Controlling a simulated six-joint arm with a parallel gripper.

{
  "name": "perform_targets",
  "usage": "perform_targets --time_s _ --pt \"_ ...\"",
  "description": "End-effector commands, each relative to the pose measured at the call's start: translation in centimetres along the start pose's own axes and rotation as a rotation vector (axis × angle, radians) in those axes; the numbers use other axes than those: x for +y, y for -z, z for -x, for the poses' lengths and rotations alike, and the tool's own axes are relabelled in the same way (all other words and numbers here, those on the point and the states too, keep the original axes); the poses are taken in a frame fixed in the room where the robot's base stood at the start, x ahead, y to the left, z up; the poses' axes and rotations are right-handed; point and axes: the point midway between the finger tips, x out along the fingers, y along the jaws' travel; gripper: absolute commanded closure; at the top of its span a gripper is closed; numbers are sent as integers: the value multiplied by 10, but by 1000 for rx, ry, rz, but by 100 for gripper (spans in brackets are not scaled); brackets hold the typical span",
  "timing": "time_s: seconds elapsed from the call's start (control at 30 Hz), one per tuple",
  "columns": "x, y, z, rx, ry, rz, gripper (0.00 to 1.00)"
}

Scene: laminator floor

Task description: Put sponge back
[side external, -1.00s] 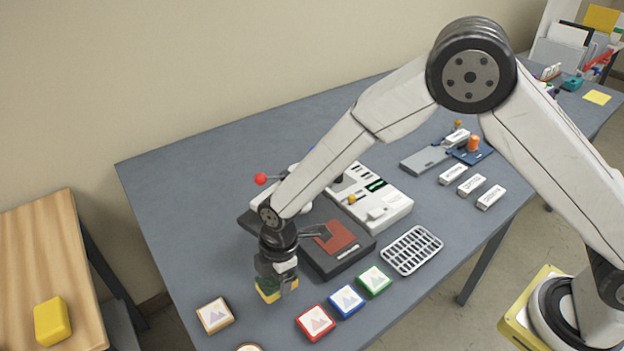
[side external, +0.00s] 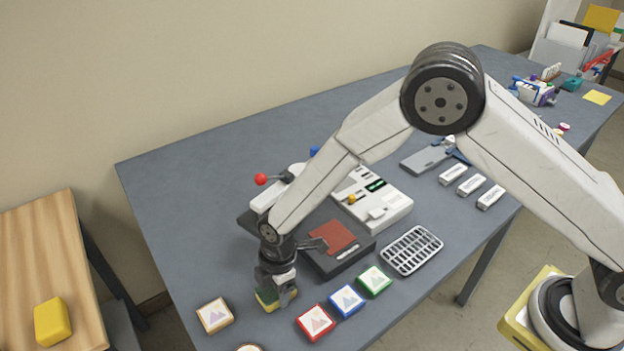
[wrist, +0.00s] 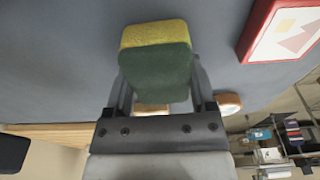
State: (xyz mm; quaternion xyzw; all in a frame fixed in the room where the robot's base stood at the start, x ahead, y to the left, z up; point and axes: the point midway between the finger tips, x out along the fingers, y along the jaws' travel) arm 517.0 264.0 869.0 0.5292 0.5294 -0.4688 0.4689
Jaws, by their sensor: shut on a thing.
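A yellow and green sponge (side external: 266,305) is in my gripper (side external: 277,291), low at the front left part of the grey-blue table. In the wrist view the sponge (wrist: 156,62) sits between the two fingers of my gripper (wrist: 160,84), its green face toward the camera and a yellow layer along its far edge. The jaws are shut on it. Whether its underside touches the table, I cannot tell.
A beige picture tile (side external: 215,316) lies left of my gripper; red (side external: 316,322), blue and green tiles lie to its right. A dark machine with a reddish pad (side external: 333,238) stands behind. A yellow block (side external: 52,322) lies on the wooden table (side external: 45,245).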

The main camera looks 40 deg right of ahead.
Motion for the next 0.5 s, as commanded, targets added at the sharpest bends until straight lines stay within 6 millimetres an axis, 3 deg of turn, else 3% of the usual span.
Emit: perform_targets --time_s 0.03,0.1,0.5 --pt "0 0 -1 0 0 0 22" --pt "0 0 0 0 0 0 0" --pt "0 1 3 1 -1 0 0"
